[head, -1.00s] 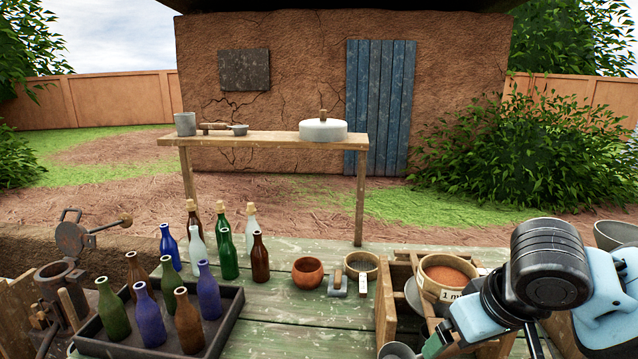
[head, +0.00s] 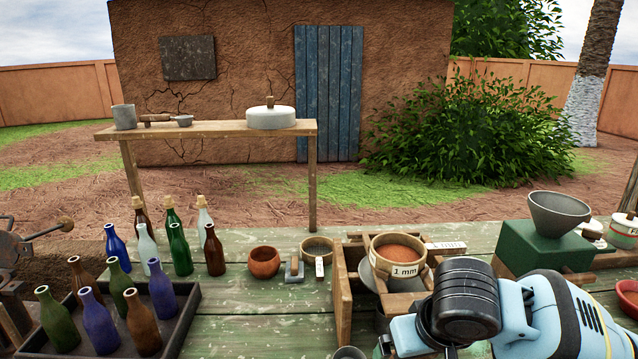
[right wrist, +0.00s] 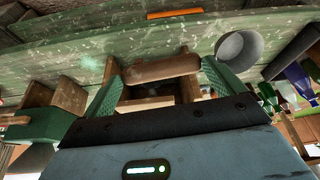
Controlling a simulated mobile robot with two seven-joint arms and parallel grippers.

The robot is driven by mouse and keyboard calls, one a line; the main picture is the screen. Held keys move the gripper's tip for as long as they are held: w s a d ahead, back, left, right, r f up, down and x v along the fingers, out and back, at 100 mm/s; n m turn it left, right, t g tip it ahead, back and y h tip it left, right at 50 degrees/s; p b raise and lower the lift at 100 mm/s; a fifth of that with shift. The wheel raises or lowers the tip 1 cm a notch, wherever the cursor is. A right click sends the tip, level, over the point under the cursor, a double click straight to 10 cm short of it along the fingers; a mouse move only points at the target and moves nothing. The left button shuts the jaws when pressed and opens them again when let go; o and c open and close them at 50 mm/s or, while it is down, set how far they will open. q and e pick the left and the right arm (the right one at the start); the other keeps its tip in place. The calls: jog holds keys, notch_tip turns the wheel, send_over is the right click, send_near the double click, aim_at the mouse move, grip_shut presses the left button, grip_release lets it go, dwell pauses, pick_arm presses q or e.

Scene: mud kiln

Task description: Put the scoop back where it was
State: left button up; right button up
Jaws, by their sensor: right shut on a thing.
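The scoop has a grey metal cup and a brown wooden handle. In the right wrist view, the handle (right wrist: 165,68) lies across between my right gripper's green fingers (right wrist: 163,82), which are shut on it. The grey cup (right wrist: 240,52) sticks out to the right there. In the head view only the cup's rim (head: 348,353) shows at the bottom edge, left of my right gripper (head: 385,347), whose fingers are mostly hidden by the wrist. The scoop is near the wooden sieve stand (head: 342,300). My left gripper is not in view.
A 1 mm sieve (head: 405,270) with red-brown powder sits on the stand. A clay bowl (head: 264,262), a small float (head: 294,270) and another sieve (head: 317,249) stand left of it. A bottle tray (head: 190,325) is farther left. A green hopper box (head: 540,255) stands right.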

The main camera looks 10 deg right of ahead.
jog(key=s+f, duration=0.4)
jog(key=f, duration=0.5)
jog(key=s+f, duration=0.3)
jog(key=f, duration=0.6)
jog(key=shift+s+f, duration=0.35)
jog(key=shift+f, duration=0.05)
jog(key=shift+d, duration=0.15)
